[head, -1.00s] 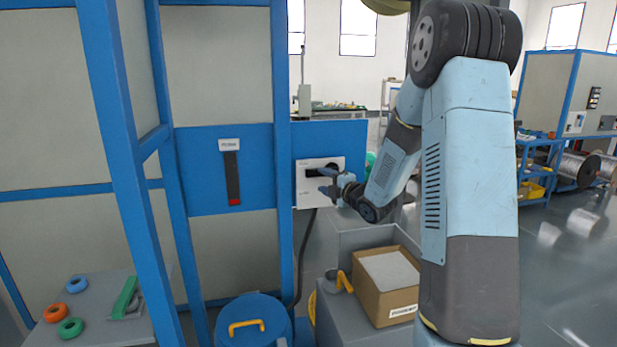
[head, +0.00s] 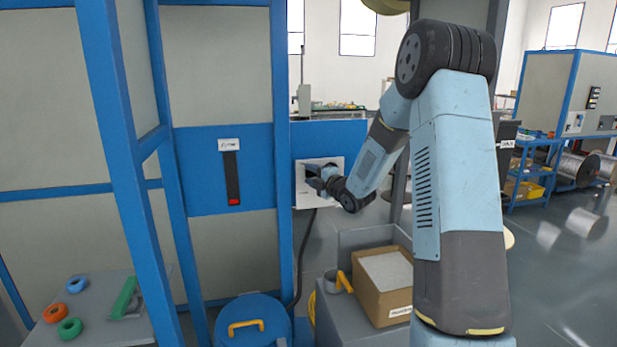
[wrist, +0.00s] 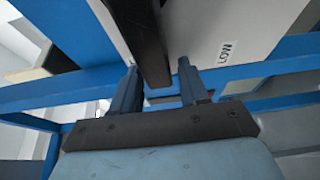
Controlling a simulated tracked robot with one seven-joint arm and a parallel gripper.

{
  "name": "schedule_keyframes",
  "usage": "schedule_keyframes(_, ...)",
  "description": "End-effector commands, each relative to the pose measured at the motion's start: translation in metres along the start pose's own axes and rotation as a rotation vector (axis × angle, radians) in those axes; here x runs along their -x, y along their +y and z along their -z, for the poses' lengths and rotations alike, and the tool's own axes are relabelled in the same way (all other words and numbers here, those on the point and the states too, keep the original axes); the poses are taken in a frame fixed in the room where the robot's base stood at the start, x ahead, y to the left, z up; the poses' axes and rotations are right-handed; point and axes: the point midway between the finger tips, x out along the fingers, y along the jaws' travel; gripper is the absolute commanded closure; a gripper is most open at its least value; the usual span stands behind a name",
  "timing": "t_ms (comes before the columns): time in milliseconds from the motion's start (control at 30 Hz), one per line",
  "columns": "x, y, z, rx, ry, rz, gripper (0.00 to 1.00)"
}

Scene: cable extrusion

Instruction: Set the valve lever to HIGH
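A white plate (head: 305,199) on the blue cabinet holds the valve; my gripper (head: 318,178) is right in front of it and hides much of it. In the wrist view, the white plate (wrist: 230,22) carries the word LOW, seen upside down. A dark lever (wrist: 148,40) runs down from the top of the wrist view, its end between the two fingers of my gripper (wrist: 158,80). The fingers are apart, with a gap on each side of the lever. I cannot tell whether either finger touches it. HIGH is not visible.
A dark vertical bar with a red end (head: 232,178) sits on the blue panel to the left. A blue cabinet post (head: 281,150) stands just left of the plate. Below are a cardboard box (head: 383,296) and a blue lidded drum (head: 250,318).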

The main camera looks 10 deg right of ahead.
Motion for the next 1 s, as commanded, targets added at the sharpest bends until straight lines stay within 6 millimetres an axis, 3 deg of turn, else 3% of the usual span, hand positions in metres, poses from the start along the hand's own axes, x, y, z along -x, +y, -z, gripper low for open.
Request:
schedule_keyframes(433,0.0,0.0,0.0,0.0,0.0,0.0,0.99)
schedule_keyframes(633,0.0,0.0,0.0,0.0,0.0,0.0,1.0)
schedule_keyframes(667,-0.007,-0.001,0.02,-0.002,0.006,0.001,1.0)
schedule_keyframes(733,-0.003,0.0,0.008,0.001,0.002,0.0,1.0)
schedule_keyframes(1000,-0.001,-0.005,0.002,0.054,0.004,0.023,1.0)
